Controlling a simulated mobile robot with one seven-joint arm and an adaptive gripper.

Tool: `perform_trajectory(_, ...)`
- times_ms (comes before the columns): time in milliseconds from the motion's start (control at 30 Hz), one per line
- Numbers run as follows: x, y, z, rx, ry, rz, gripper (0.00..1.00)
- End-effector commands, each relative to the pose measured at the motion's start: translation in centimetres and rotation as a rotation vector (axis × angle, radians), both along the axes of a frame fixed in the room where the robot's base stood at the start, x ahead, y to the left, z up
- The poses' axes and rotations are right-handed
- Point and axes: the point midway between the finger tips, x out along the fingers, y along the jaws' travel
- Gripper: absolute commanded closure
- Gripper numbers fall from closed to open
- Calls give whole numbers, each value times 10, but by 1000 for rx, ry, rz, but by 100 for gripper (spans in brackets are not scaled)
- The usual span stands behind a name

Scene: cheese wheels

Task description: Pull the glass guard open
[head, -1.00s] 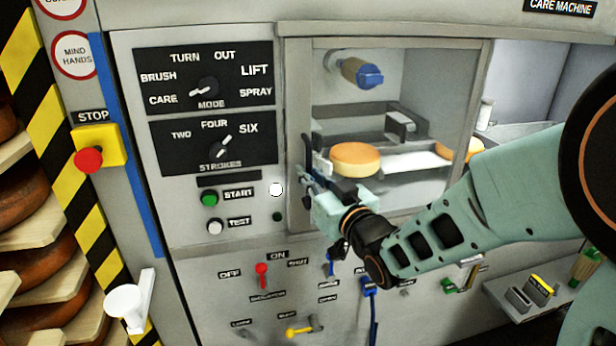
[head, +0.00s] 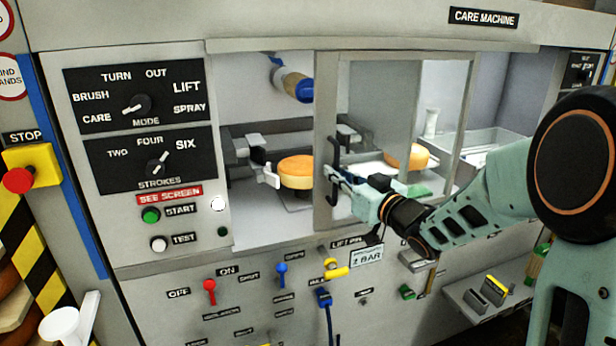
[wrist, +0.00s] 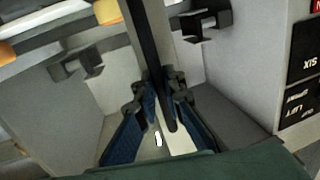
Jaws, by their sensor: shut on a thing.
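The glass guard (head: 389,120) is a clear pane in a grey frame. It stands slid to the right, and the left part of the machine's opening is uncovered. My gripper (head: 333,180) is shut on the dark upright handle (head: 332,158) at the guard's left frame post. In the wrist view the blue fingers of my gripper (wrist: 160,105) are on both sides of the dark handle bar (wrist: 149,50). The exact finger contact is partly hidden.
An orange cheese wheel (head: 296,173) sits in the uncovered bay beside a grey clamp (head: 264,172). Another wheel (head: 405,157) shows behind the glass. A blue-tipped cylinder (head: 292,82) hangs above. Switches and a red lever (head: 209,290) are on the panel below. A red sign reading "SEE SCREEN" (head: 169,194) is lit.

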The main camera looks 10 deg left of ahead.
Motion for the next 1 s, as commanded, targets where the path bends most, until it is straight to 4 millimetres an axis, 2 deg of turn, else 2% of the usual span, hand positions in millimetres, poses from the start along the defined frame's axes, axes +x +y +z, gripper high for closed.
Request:
perform_trajectory(33, 14, -24, 3, 0, 0, -17, 100)
perform_trajectory(200, 44, -72, 4, 1, 1, -14, 100)
perform_trajectory(500, 83, -137, 3, 0, 0, -10, 100)
perform_trajectory(700, 96, -158, 2, 1, -1, -6, 100)
perform_trajectory(1000, 101, -165, 2, 1, -1, -4, 100)
